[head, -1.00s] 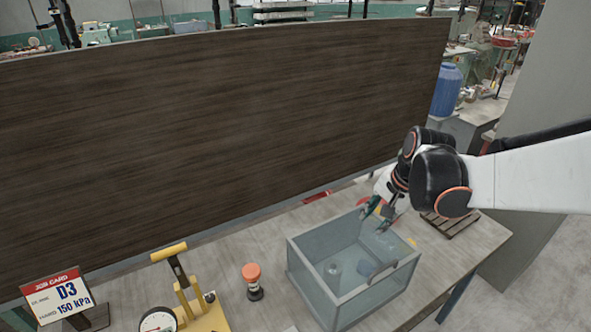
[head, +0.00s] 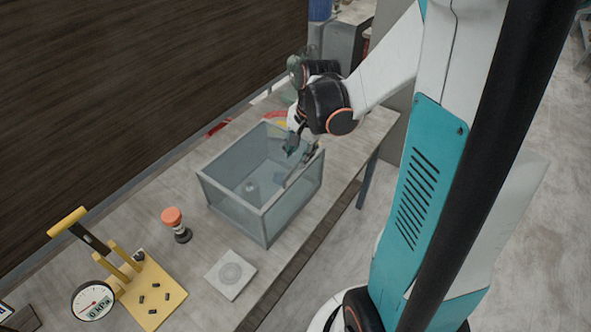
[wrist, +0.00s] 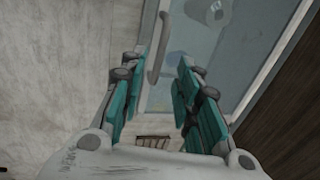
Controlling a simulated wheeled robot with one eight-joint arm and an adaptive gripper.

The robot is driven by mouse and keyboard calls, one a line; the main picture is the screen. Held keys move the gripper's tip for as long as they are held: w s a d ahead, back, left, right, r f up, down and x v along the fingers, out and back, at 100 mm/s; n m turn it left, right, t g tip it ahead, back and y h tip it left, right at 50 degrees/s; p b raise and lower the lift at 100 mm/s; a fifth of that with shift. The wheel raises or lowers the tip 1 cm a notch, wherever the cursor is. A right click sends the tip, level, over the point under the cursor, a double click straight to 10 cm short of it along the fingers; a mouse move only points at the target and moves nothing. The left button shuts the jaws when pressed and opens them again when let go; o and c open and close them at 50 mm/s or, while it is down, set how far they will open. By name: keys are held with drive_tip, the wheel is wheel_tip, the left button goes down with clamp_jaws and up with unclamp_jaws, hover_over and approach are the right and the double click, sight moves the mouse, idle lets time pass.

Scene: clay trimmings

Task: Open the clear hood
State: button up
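The clear hood (head: 232,212) is a see-through box with a grey frame on the bench. Its bar handle (head: 291,180) runs along the right-hand front side near the top; it also shows in the wrist view (wrist: 157,62). My gripper (head: 302,150) is over the hood's right corner, by the handle's far end. In the wrist view my gripper (wrist: 162,58) is open, its teal fingers apart on either side of the handle's line. I cannot tell whether a finger touches it. A small grey round piece (head: 251,188) shows through the hood. The hood looks shut.
A yellow press with a gauge (head: 152,290) is at the left. A dark panel (head: 130,90) rises behind the bench. A slatted rack (wrist: 154,141) shows below the fingers.

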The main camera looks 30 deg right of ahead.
sight(295, 168)
drive_tip(key=shift+w+a+f+b, duration=0.1)
drive_tip(key=shift+w+f+b, duration=0.15)
drive_tip(key=shift+f+b, duration=0.8)
drive_tip(key=shift+w+a+f+b, duration=0.15)
drive_tip(key=shift+f+b, duration=0.25)
drive_tip(key=shift+f, duration=1.1)
clamp_jaws()
